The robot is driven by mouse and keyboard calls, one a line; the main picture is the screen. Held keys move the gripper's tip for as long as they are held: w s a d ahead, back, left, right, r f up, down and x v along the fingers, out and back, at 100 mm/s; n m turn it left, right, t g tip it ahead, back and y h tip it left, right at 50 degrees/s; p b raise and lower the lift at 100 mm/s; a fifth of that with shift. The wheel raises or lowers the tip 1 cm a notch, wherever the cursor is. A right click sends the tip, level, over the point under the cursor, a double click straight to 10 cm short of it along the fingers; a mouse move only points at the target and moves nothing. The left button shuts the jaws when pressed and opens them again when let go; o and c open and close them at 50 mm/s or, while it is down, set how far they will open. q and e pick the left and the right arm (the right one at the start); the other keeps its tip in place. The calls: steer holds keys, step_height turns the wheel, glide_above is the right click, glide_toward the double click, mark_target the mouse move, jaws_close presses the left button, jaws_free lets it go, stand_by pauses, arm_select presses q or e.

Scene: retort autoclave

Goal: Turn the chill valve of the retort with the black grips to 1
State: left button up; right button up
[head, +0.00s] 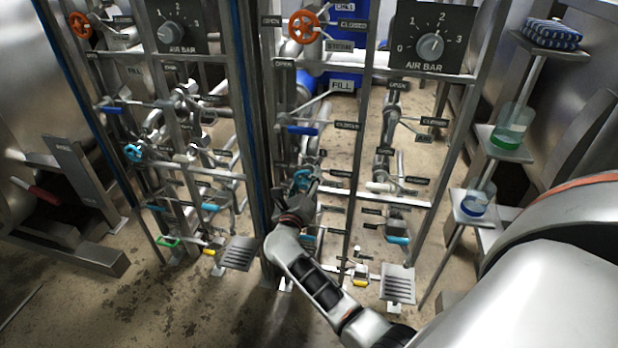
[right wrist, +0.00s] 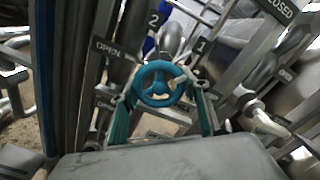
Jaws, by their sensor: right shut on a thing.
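Which mark the wheel points at is unclear. My left gripper is not in view. I cannot make out black grips.
Steel posts and pipes crowd around the wheel, with a blue lever (head: 302,129) above it. Another teal handwheel (head: 132,153) is on the left frame. An orange handwheel (head: 304,26) and an AIR BAR dial (head: 431,46) are higher up. Shelves with beakers (head: 507,138) stand right.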

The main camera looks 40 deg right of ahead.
steer(key=shift+n+p, duration=0.3)
steer(key=shift+n, duration=0.4)
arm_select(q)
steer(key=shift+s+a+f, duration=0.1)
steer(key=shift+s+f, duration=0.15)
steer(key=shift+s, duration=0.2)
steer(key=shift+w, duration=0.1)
arm_select(e)
steer(key=o, duration=1.1)
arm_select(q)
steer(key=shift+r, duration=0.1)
arm_select(e)
steer(key=shift+o, duration=0.2)
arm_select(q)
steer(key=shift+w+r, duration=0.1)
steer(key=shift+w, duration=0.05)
arm_select(e)
steer(key=shift+s, duration=0.1)
steer(key=v, duration=1.2)
